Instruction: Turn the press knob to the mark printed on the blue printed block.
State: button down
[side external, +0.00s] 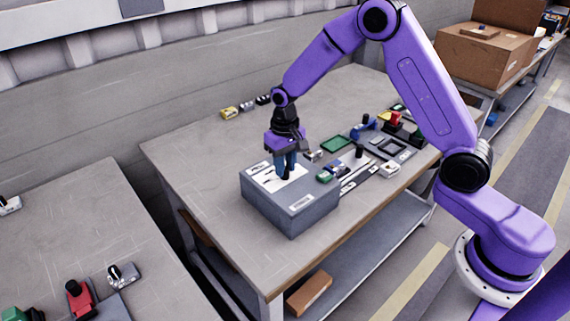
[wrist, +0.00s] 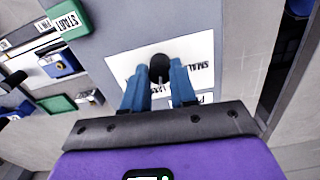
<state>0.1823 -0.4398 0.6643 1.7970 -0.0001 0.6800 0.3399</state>
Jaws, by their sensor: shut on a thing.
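The press knob (wrist: 159,68) is black and round in the wrist view, standing on a white printed panel on top of a grey box (side external: 298,208). "SMALL" is legible on the panel. My gripper (wrist: 160,88), with blue fingers, is shut on the knob, one finger on each side; it also shows above the box in the side view (side external: 287,170). The fingers hide the knob in the side view. A blue block with a white label (wrist: 60,65) lies left of the box in the wrist view. Its print is too small to read.
A green START block (wrist: 68,20) sits at the box's edge. A green tray (side external: 336,144), a dark tray (side external: 390,147) and a red item (side external: 394,118) lie on the table beyond the box. Small yellow and dark blocks (side external: 229,113) stand at the back left.

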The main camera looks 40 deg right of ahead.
jog(key=shift+m, duration=0.8)
jog(key=c, duration=0.9)
grip_release()
jog(key=shift+r, duration=0.1)
notch_tip(320, 180, up, 17)
jog(key=shift+s+a+r, duration=0.1)
